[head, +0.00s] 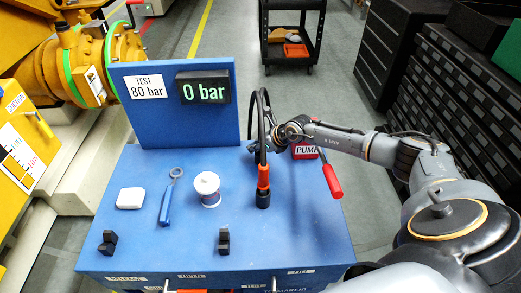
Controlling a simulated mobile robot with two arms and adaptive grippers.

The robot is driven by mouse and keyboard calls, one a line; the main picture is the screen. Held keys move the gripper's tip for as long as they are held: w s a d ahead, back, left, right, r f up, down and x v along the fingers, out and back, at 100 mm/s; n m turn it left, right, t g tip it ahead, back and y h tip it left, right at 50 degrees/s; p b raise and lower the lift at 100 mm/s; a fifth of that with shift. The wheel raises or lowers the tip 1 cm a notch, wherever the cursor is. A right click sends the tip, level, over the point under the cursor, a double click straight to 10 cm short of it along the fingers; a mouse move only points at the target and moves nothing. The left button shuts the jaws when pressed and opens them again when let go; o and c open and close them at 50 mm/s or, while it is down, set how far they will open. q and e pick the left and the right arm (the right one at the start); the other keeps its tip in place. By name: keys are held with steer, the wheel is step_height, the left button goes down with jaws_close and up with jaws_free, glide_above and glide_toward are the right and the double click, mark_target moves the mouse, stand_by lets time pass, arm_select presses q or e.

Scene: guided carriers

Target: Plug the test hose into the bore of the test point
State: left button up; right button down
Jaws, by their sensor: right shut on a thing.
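The test hose (263,120) is black and bends in a loop above the blue bench, with an orange fitting (263,176) at its lower end. My right gripper (258,147) reaches in from the right and is shut on the hose above the orange fitting; its fingers are small and partly hidden by the hose. The hose end points down. A dark cylindrical piece (263,199) shows directly below the orange fitting, over the bench top. I cannot tell whether it is the test point or the hose's tip, and no bore is visible. My left gripper is not in view.
The bench (305,235) carries a blue panel with a display (203,92) reading 0 bar, a white tub (207,190), a wrench (170,198), a white block (130,198), two black holders and a red pump handle (331,180). Black drawers stand at right.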

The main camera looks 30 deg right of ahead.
stand_by(0.4)
steer(key=shift+r+b, duration=0.4)
steer(key=shift+r, duration=0.25)
steer(key=s+a+r+b, duration=0.4)
steer(key=s+r+b, duration=0.2)
steer(key=s+r, duration=0.65)
step_height(320, 180, up, 15)
steer(key=s+p, duration=0.1)
steer(key=p, duration=0.6)
steer(key=shift+d+r, duration=0.15)
steer(key=shift+d, duration=0.05)
steer(key=c, duration=2)
jaws_free()
jaws_close()
